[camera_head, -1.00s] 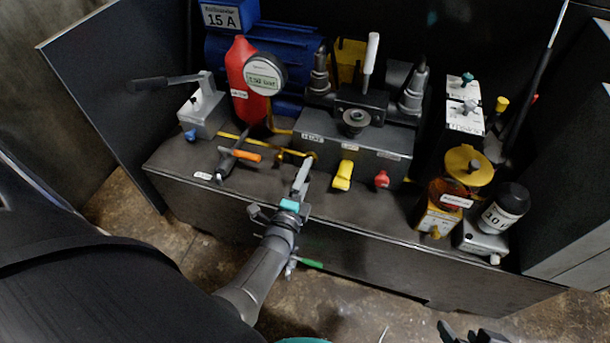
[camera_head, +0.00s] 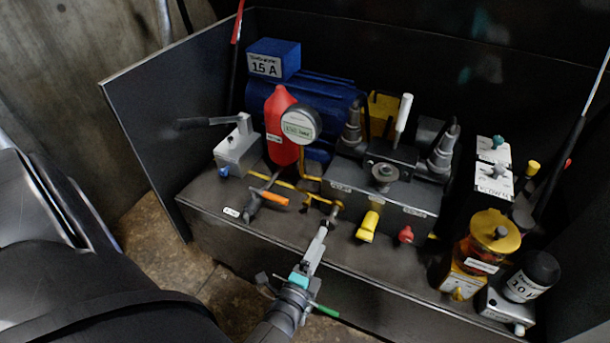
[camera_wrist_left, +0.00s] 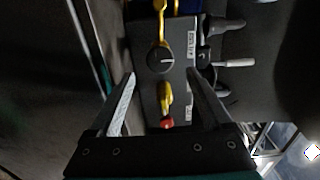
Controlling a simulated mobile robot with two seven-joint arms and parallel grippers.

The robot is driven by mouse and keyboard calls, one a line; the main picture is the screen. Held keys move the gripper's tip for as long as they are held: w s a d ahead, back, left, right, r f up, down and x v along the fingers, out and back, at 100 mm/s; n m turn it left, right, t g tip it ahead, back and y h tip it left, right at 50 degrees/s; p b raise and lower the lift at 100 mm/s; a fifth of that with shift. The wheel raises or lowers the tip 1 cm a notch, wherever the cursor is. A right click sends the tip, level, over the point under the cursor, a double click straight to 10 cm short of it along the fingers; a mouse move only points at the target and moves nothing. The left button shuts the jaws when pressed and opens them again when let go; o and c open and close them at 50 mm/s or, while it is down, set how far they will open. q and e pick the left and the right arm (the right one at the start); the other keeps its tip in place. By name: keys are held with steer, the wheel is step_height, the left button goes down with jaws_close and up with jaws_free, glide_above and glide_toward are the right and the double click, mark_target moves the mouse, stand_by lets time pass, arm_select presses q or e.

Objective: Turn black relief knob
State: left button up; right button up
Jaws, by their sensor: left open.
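The black relief knob (camera_wrist_left: 160,59) is round with a pale line across its face in the left wrist view. It sits on the dark valve block by the yellow pipe. In the head view the knob (camera_head: 337,208) shows small at the block's front, left of the yellow handle. My left gripper (camera_head: 322,236) is open just in front of it. In the left wrist view the knob lies ahead, in line with the gap between the open fingers (camera_wrist_left: 160,74), and nothing is held. I cannot tell the exact distance. My right gripper is out of view.
The yellow handle (camera_head: 368,226) and red knob (camera_head: 405,234) sit right of the relief knob. A white-tipped lever (camera_head: 403,113) stands behind. Open floor (camera_head: 170,240) lies at the front left.

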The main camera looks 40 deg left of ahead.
arm_select(q)
steer(key=p+v, duration=0.1)
steer(key=v, duration=0.7)
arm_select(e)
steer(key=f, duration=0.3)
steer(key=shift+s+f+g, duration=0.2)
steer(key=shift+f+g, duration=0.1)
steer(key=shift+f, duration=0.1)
